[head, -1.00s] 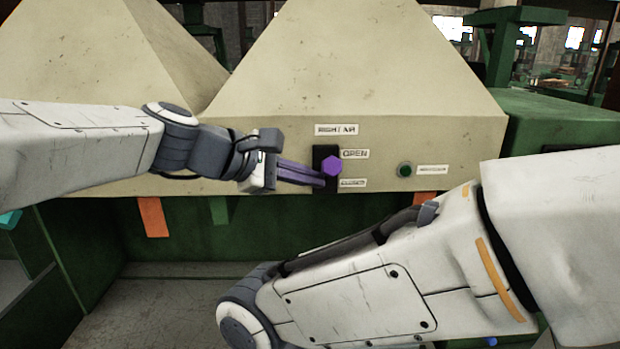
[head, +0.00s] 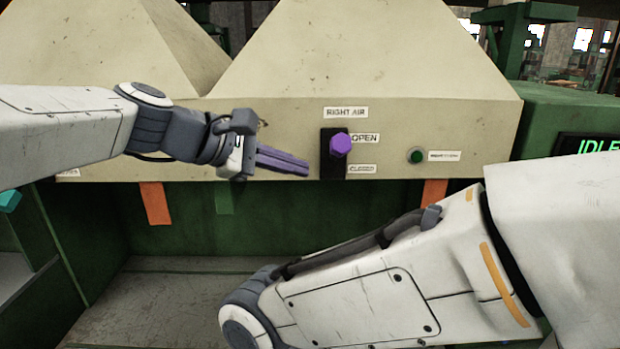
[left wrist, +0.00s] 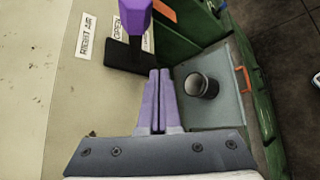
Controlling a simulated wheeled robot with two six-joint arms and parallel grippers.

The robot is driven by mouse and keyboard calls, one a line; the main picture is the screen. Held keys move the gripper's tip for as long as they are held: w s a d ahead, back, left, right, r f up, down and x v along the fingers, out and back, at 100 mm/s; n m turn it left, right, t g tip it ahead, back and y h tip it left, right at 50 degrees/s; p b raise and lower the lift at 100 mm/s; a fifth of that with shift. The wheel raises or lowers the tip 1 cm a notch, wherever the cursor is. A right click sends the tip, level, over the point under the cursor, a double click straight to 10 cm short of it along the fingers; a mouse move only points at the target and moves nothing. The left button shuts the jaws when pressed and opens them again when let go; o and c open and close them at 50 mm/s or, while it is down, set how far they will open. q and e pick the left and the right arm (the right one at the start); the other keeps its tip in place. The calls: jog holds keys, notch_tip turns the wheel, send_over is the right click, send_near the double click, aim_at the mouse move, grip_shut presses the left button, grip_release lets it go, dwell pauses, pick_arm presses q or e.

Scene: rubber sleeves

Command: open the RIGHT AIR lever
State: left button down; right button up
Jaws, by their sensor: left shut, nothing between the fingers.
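The RIGHT AIR lever has a purple hexagonal knob (head: 341,146) on a black plate (head: 333,168) on the beige panel. The knob is beside the OPEN label (head: 365,138), above the CLOSED label (head: 362,169). My left gripper (head: 308,169) has purple fingers, shut and empty, just left of the black plate and lower than the knob, apart from it. In the left wrist view the shut fingers (left wrist: 159,75) point toward the plate, and the purple knob (left wrist: 138,15) is at the top. My right arm crosses the lower right; its gripper is out of view.
A green button (head: 416,156) is on the panel to the right of the lever. Orange tabs (head: 155,203) hang below the panel edge. A dark grey cup-like part (left wrist: 201,86) stands on a grey surface in the left wrist view. An IDLE display (head: 595,147) is at the right.

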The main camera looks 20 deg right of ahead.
pick_arm(q)
jog(key=w+a+r, duration=0.1)
jog(key=a+r, duration=0.3)
jog(key=a, duration=0.1)
jog(key=shift+a+r+b, duration=0.15)
jog(key=shift+r+b, duration=0.25)
jog(key=shift+b, duration=0.05)
jog(key=shift+f, duration=0.1)
